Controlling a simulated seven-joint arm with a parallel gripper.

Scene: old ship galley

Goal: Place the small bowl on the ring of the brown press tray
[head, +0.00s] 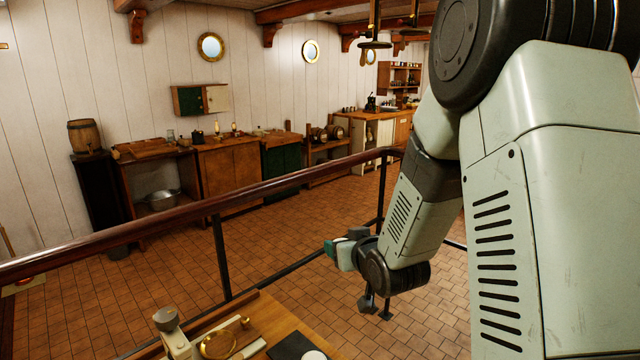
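At the bottom edge of the head view, a brown press tray (250,336) lies on a wooden table. A brass-coloured ring (204,347) sits on the tray, beside a pale upright press part (170,325). A white round thing (315,355), perhaps the small bowl, is cut off by the picture's bottom edge, at the edge of a black mat. My gripper (376,308) hangs fingers down, to the right of the table and apart from these things. Its two fingers are spread, with nothing seen between them.
The black mat (288,346) lies right of the tray. A dark wooden rail (190,224) on black posts runs behind the table. Beyond it are tiled floor, a barrel (84,136) and cabinets (230,165) along the wall. My arm fills the right side.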

